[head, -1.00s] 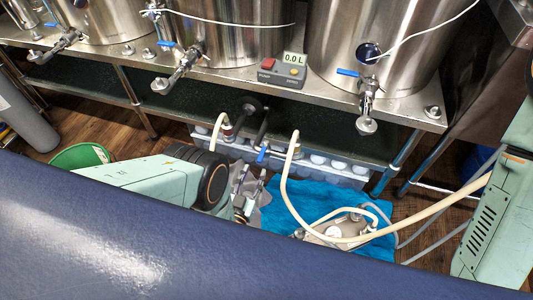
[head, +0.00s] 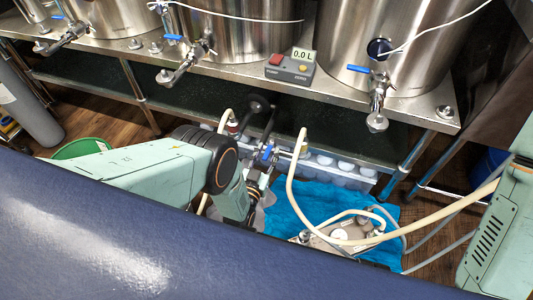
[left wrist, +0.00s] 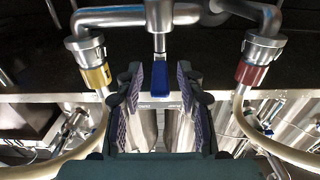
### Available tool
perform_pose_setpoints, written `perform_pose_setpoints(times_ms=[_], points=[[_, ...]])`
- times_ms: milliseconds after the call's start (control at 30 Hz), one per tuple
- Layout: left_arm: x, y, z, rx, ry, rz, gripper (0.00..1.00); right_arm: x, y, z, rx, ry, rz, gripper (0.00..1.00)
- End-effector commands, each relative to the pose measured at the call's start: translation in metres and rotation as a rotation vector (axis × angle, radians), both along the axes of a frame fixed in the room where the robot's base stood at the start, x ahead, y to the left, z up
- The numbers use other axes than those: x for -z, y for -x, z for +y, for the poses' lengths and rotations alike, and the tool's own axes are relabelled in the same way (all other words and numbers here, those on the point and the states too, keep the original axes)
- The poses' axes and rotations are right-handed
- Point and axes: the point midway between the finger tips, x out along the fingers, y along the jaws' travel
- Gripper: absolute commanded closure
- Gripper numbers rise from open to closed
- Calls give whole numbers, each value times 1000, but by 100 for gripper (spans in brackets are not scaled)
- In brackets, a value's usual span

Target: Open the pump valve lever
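The pump valve lever has a blue handle (head: 267,152), seen small in the head view under the kettle bench. In the left wrist view the blue handle (left wrist: 160,80) points toward me, below a steel valve body (left wrist: 159,15) on a horizontal pipe. My left gripper (left wrist: 160,95) is open, with one padded finger on each side of the handle and gaps between. In the head view the left gripper (head: 262,172) is partly hidden by its own arm. My right gripper is out of view.
Hose fittings with a yellow collar (left wrist: 96,76) and a red collar (left wrist: 250,74) flank the valve. A pale hose (head: 292,190) loops to the pump (head: 340,233) on a blue cloth (head: 290,203). Kettle taps and a controller (head: 287,71) stand above.

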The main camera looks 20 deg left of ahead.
Motion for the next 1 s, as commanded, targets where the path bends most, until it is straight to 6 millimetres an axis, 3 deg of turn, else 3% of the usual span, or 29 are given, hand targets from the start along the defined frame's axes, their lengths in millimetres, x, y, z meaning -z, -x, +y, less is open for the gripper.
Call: perform_pose_setpoints(times_ms=[400, 1000], points=[[0, 0, 0, 0, 0, 1, 100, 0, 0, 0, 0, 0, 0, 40], [1, 1, 1, 0, 0, 1, 100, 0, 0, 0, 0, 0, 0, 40]])
